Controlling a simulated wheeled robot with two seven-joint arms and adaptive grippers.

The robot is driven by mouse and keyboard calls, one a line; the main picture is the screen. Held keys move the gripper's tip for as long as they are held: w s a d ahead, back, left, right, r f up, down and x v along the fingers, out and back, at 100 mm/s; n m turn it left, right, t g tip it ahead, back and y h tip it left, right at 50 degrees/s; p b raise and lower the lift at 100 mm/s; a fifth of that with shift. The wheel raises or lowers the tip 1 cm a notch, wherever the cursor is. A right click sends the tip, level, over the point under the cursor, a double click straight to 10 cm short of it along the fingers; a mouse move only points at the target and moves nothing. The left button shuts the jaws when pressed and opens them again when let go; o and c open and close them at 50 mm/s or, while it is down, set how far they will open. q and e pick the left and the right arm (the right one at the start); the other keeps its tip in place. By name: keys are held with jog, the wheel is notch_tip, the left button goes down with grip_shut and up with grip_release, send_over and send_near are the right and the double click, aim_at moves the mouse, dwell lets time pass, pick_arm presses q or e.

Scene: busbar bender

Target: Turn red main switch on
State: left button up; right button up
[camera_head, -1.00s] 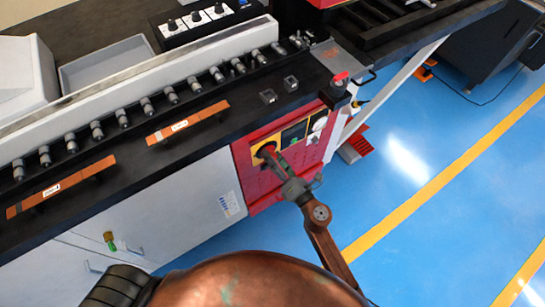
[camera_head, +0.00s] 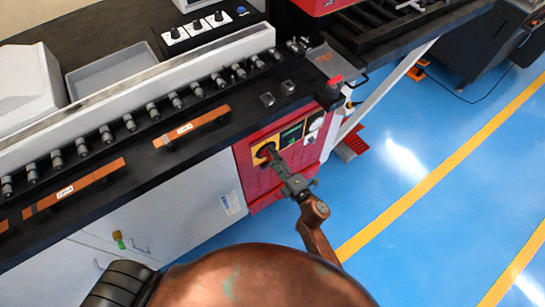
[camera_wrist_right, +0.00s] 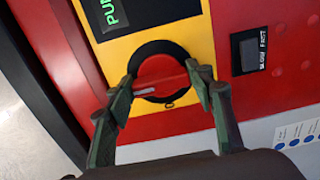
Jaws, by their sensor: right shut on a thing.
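The red main switch (camera_wrist_right: 160,78) is a red rotary knob with a black ring on a yellow plate (camera_wrist_right: 187,37), which is on the red front panel (camera_wrist_right: 260,100). In the right wrist view my right gripper (camera_wrist_right: 163,86) has one finger on each side of the knob's handle, shut on it. The handle lies nearly crosswise in that view. In the head view the switch (camera_head: 265,151) is partly hidden by my right gripper (camera_head: 272,156). My left gripper is not in view.
A green-lit display (camera_head: 291,134) is right of the switch on the panel. A red emergency button (camera_head: 335,81) sits above, at the bench corner. Copper bars (camera_head: 192,127) lie along the black bench edge. Blue floor (camera_head: 400,210) is open at the right.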

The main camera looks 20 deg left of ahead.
dwell(0.5)
jog(key=o, duration=1.2)
jog(key=shift+c, duration=0.2)
jog(key=shift+d, duration=0.15)
jog(key=v, duration=1.1)
jog(key=shift+s+d, duration=0.25)
jog(key=shift+s, duration=0.1)
jog(key=shift+f, duration=0.1)
